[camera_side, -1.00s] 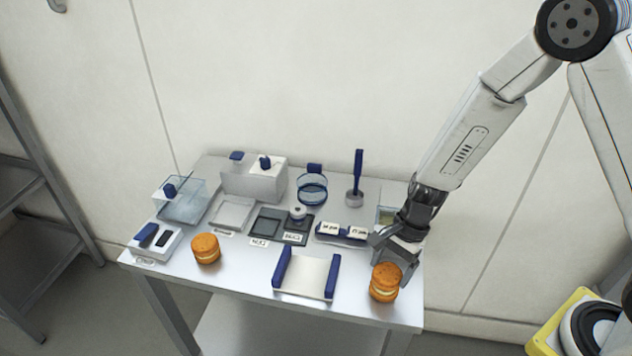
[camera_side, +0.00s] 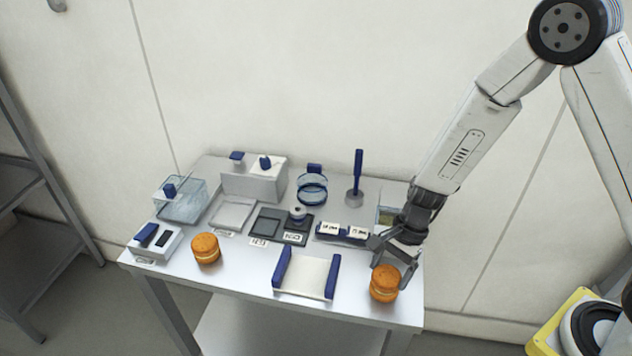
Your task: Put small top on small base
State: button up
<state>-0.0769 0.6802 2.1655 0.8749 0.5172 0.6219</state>
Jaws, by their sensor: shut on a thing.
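At the right front of the table is an orange-brown filled round. Its small top (camera_side: 386,274) rests over its small base (camera_side: 383,295), with a thin pale filling line between them. The two look stacked and lined up. My gripper (camera_side: 389,264) reaches down from behind and is shut on the small top. The fingers hide part of the top's back edge. Whether the top bears fully on the filling is too small to tell.
A second filled round (camera_side: 206,248) stands at the left front. A white tray with blue sides (camera_side: 306,273) lies between the rounds. Scales, bins and a blue-handled tool (camera_side: 357,180) fill the back. The right front edge of the table is close to the small base.

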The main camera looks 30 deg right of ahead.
jog(key=shift+f, duration=0.3)
dwell(0.4)
jog(key=o, duration=0.5)
jog(key=shift+r, duration=0.1)
jog(key=shift+r, duration=3.4)
jog(key=shift+d, duration=0.1)
jog(key=shift+s+d+r+n, duration=0.15)
jog(key=shift+d+r+n, duration=0.05)
jog(key=shift+n, duration=0.2)
jog(key=s+d+r+n+t+h, duration=0.3)
jog(key=d+n, duration=0.5)
jog(key=n, duration=0.6)
jog(key=shift+s+d+r+n+t+h, duration=0.35)
jog(key=shift+s+r+h, duration=0.5)
jog(key=shift+r, duration=0.7)
